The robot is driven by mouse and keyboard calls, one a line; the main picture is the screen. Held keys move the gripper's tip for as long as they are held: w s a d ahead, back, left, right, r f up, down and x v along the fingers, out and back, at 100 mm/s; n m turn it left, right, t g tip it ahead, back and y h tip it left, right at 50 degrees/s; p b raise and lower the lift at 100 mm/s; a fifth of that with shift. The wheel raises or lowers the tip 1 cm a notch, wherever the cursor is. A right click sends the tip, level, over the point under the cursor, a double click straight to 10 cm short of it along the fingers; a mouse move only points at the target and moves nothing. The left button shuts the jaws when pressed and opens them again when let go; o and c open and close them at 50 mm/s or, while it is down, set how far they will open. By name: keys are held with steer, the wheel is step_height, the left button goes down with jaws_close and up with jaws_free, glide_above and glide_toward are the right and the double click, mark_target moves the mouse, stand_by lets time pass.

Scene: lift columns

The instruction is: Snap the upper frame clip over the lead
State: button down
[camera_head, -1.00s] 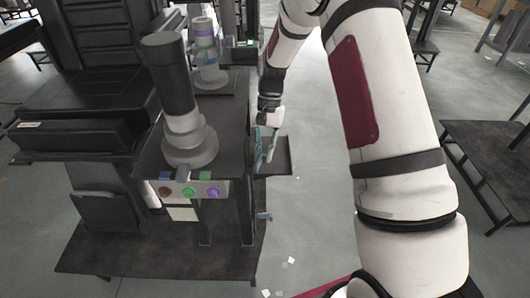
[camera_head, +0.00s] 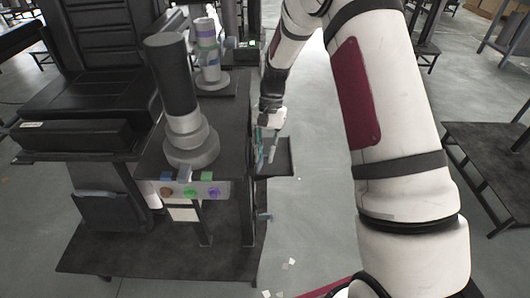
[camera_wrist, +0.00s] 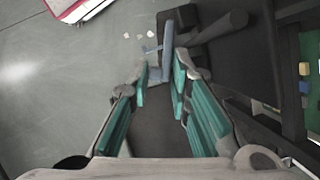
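My gripper (camera_wrist: 161,75) shows teal finger pads held apart in the wrist view. A blue-grey bar-shaped piece (camera_wrist: 168,40) lies beyond and between the fingertips; I cannot tell whether they touch it. A thick dark rod (camera_wrist: 215,29) runs beside it to the right. I cannot tell which of these is the clip and which the lead. In the head view my gripper (camera_head: 266,144) points down at the right side of the black stand, over a small dark side shelf (camera_head: 281,160). A small blue-grey piece (camera_head: 264,216) sticks out lower on the stand's side.
The stand's top (camera_head: 225,150) carries a grey and black column (camera_head: 178,90) and a front panel with coloured buttons (camera_head: 192,190). A black chair (camera_head: 95,95) is at the left. Dark frame bars (camera_wrist: 288,70) lie right of my gripper. Floor is open right of the stand.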

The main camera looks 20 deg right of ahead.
steer(key=c, duration=1.7)
jaws_free()
steer(key=shift+o, duration=0.2)
steer(key=shift+s+d, duration=0.1)
steer(key=shift+d, duration=0.05)
steer(key=p+v, duration=0.3)
steer(key=v, duration=1.2)
steer(key=shift+d+r+p, duration=0.35)
steer(key=shift+d+p, duration=0.05)
steer(key=shift+d, duration=0.05)
steer(key=shift+r, duration=0.1)
steer(key=v, duration=1.1)
steer(key=shift+w+r, duration=0.2)
steer(key=shift+r, duration=0.1)
steer(key=shift+o, duration=0.3)
steer(key=shift+d, duration=0.15)
